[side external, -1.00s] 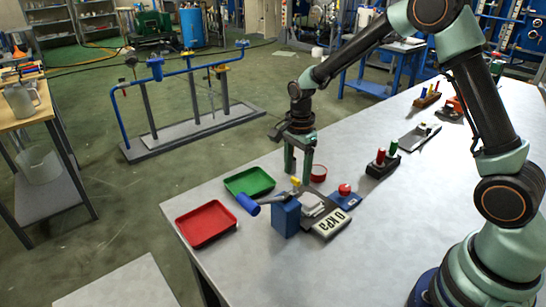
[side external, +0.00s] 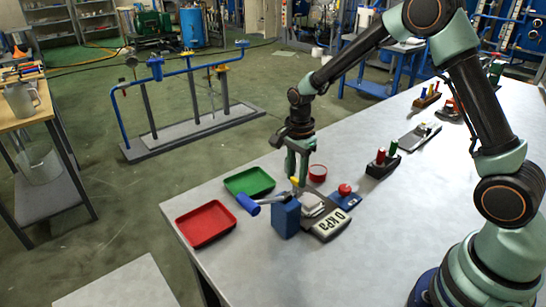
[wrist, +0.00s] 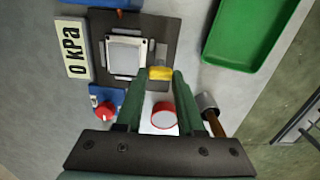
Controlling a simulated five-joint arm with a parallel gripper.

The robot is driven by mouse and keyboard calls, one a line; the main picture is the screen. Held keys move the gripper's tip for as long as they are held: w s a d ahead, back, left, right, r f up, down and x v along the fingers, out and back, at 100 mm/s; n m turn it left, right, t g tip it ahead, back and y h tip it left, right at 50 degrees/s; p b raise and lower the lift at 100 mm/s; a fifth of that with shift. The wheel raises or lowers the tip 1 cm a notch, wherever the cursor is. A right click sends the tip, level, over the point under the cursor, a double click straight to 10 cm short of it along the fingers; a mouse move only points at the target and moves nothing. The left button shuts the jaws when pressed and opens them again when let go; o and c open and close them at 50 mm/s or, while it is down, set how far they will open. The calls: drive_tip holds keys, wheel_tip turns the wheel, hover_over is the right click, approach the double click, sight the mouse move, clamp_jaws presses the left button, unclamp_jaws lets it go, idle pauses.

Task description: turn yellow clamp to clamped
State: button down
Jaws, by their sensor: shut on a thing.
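The yellow clamp (wrist: 160,73) is a small yellow block at the edge of a dark plate that carries a pale square block (wrist: 126,55). In the wrist view it sits between the two green fingertips of my gripper (wrist: 160,78). My gripper (side external: 298,182) is shut on the yellow clamp, pointing down at the plate in the side view. The clamp (side external: 294,180) is partly hidden by the fingers there. A sign reading "0 kPa" (side external: 330,226) lies beside the plate.
A green tray (side external: 249,181) and a red tray (side external: 206,226) lie to the left. A red round container (side external: 317,173) and a red button (side external: 345,189) are close on the right.

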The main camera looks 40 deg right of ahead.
drive_tip(key=n, duration=0.8)
drive_tip(key=shift+w+a+n, duration=0.1)
drive_tip(key=shift+n, duration=0.3)
drive_tip(key=n, duration=0.4)
drive_tip(key=shift+n, duration=0.3)
drive_tip(key=n, duration=0.4)
drive_tip(key=shift+a, duration=0.1)
drive_tip(key=c, duration=0.5)
unclamp_jaws()
